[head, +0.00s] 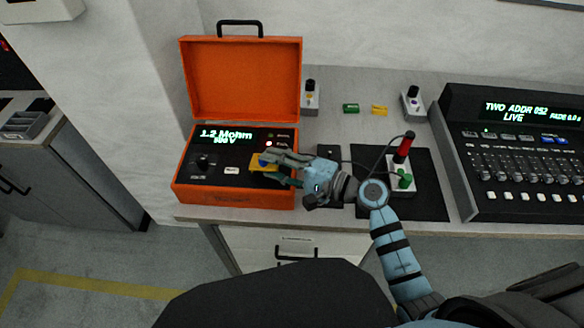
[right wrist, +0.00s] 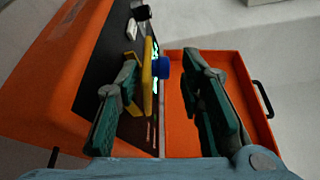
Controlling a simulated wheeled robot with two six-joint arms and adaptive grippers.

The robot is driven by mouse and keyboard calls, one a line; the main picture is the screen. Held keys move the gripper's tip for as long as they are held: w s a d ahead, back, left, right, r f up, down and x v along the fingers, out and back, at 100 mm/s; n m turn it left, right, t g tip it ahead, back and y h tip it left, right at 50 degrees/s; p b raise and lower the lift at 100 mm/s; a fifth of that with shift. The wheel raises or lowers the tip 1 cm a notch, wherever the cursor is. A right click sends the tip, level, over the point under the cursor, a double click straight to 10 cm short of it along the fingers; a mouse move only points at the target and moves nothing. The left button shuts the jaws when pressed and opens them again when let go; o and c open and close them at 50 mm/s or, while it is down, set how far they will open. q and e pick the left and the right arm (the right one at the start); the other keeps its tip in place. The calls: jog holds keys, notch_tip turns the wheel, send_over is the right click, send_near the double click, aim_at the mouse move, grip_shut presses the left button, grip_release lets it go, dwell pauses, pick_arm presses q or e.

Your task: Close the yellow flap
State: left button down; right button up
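The yellow flap (head: 262,164) stands up from the right part of the panel of an open orange tester case (head: 235,193). In the right wrist view the flap (right wrist: 147,78) shows nearly edge-on, with a blue piece (right wrist: 162,67) beside it. My right gripper (head: 274,167) is at the case's right front, fingers pointing left over the panel. In the right wrist view its fingers (right wrist: 163,75) are spread, with the flap between them, closer to the left finger. Whether that finger touches the flap I cannot tell. The gripper hides part of the panel. My left gripper is not in view.
The orange lid (head: 243,80) stands open behind the panel, whose display (head: 226,135) is lit. A black mat (head: 429,190) with a red-and-green switch box (head: 400,168) lies to the right. A lighting console (head: 520,160) stands farther right. Small green (head: 351,108) and yellow (head: 379,110) pieces lie behind.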

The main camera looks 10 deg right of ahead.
jog(key=v, duration=0.9)
jog(key=s+a+f+n+g+h, duration=0.2)
jog(key=s+a+f+n+g, duration=0.15)
jog(key=s+f+n, duration=0.3)
jog(key=s+d+f+n+g+h, duration=0.2)
jog(key=s+d+f+n+h, duration=0.1)
jog(key=s+d+h, duration=0.35)
jog(key=s+d+f+n+g+h, duration=0.2)
jog(key=s+d+f+h, duration=0.25)
jog(key=s+d, duration=0.25)
notch_tip(320, 180, down, 18)
jog(key=s+d, duration=0.1)
jog(key=d, duration=0.1)
jog(key=s+f+g, duration=0.2)
jog(key=s+f, duration=1.1)
jog(key=s, duration=0.1)
jog(key=shift+s+d+f+h, duration=0.25)
jog(key=shift+s+d+h, duration=0.05)
